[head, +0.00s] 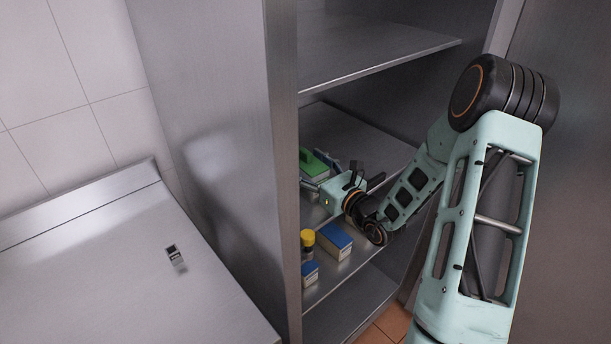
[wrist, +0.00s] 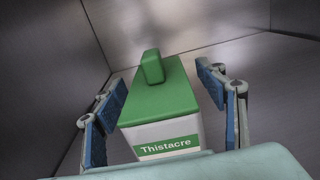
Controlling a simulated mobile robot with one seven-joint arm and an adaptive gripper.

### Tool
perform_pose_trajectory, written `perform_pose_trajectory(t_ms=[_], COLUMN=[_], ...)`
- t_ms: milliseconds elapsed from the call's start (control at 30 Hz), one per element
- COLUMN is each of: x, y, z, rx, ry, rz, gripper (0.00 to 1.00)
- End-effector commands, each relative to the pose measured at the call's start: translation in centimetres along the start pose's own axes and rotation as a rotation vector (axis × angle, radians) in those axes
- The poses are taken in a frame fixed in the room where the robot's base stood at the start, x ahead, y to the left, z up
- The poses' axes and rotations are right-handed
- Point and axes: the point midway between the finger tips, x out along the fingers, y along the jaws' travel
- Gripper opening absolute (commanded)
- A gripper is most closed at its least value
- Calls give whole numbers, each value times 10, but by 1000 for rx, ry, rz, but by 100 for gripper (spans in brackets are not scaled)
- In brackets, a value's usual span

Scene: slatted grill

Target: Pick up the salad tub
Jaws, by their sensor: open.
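A white tub with a green lid and a raised green block on top, labelled "Thistacre", seems to be the salad tub (wrist: 160,97). In the head view its green lid (head: 313,164) shows on a middle shelf of the steel cabinet, partly hidden by the cabinet's side wall and my gripper. My gripper (wrist: 162,86) is open, with one blue-padded finger on each side of the tub. A gap shows between the tub and each finger, wider on the right. In the head view my gripper (head: 328,176) reaches into the cabinet just in front of the tub.
A yellow-capped jar (head: 307,240), a blue-topped box (head: 335,240) and a smaller blue-topped box (head: 310,271) stand near the shelf's front. An upper shelf (head: 375,50) lies above my arm. A steel counter (head: 110,270) is at left, with a small dark item (head: 176,257).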

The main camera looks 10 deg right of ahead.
Motion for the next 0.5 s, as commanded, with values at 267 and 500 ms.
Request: perform_pose_trajectory(t_ms=[267, 500], x=[0, 0], y=[0, 0], z=[0, 0], rx=[0, -1], ry=[0, 0], rz=[0, 1], gripper=[54, 28])
